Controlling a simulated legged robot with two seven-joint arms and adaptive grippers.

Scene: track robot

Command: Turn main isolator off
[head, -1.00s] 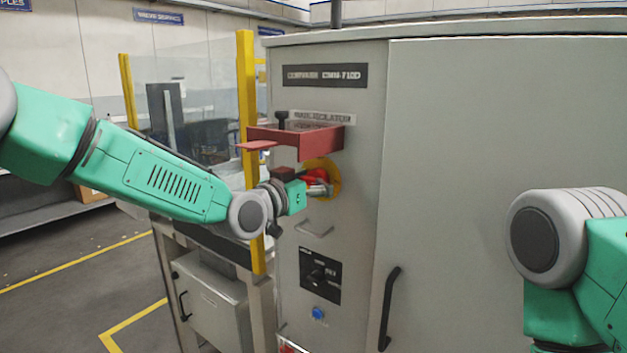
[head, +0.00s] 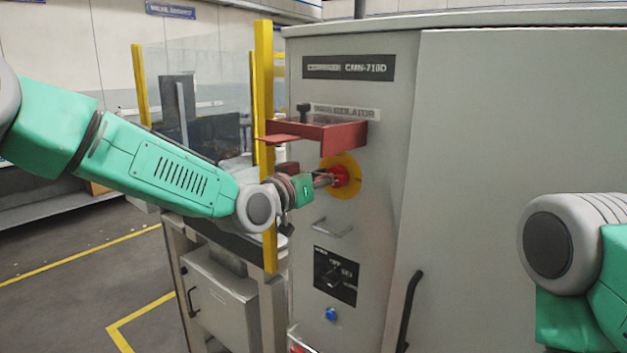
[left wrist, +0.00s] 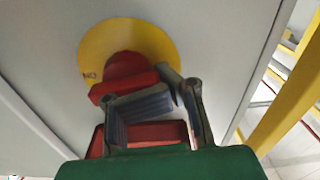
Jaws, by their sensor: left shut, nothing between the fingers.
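The main isolator is a red knob (head: 341,175) on a yellow round plate (head: 352,190) on the front of the grey cabinet. My left gripper (head: 325,180) is shut with nothing between its fingers, just left of the knob. In the left wrist view the knob (left wrist: 124,70) and yellow plate (left wrist: 100,42) lie beyond the gripper fingers (left wrist: 165,88), which overlap the knob's edge. I cannot tell whether they touch it. Lettering that looks like "ON" shows on the plate. My right gripper is out of view.
A red box-like cover (head: 340,134) juts out just above the knob. Below are a metal handle (head: 332,228), a black switch panel (head: 335,276) and a blue button (head: 331,314). A yellow post (head: 264,80) stands close to my left wrist.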

